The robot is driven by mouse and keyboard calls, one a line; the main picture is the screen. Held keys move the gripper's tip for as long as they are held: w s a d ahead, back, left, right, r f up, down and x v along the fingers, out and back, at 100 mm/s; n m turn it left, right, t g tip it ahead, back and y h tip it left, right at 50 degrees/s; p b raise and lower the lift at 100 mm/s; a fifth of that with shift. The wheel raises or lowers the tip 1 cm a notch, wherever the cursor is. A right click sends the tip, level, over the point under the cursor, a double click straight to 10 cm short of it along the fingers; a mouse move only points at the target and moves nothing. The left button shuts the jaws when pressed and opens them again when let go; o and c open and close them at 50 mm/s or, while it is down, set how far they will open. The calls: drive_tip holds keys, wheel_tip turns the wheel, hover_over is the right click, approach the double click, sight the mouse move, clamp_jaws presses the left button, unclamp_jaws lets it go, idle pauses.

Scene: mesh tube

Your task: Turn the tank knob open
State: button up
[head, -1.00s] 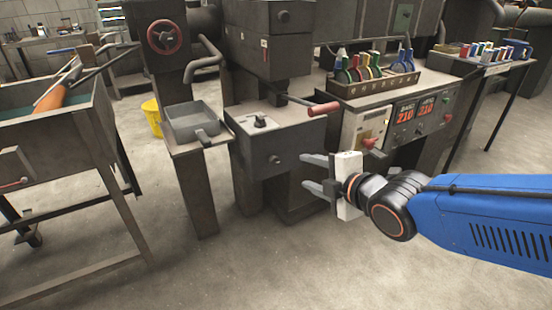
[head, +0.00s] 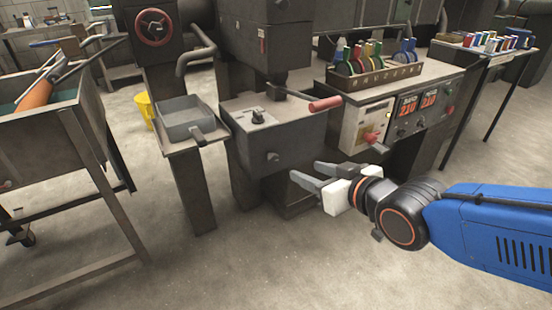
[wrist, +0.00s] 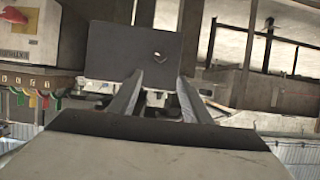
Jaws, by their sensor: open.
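A dark grey box (head: 280,135) stands at the centre of the head view. A small round knob (head: 272,157) sits on its front face, and a dark knob on a pale dial (head: 257,117) is on its top. I cannot tell which is the tank knob. The front knob also shows in the wrist view (wrist: 158,56), ahead of my gripper and roughly between the finger lines. My gripper (head: 304,170) is open and empty, to the right of the front knob and apart from it. Its fingers also show in the wrist view (wrist: 160,80), side by side.
A red-handled lever (head: 325,104) juts out above the box's right side. The control panel (head: 415,110) with a red knob (head: 370,137) is to the right. A grey tray (head: 188,122) and red handwheel (head: 153,28) are left. The floor in front is clear.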

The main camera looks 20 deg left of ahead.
sight(274, 159)
drive_tip(key=x, duration=1.7)
drive_tip(key=shift+c, duration=0.5)
drive_tip(key=c, duration=0.9)
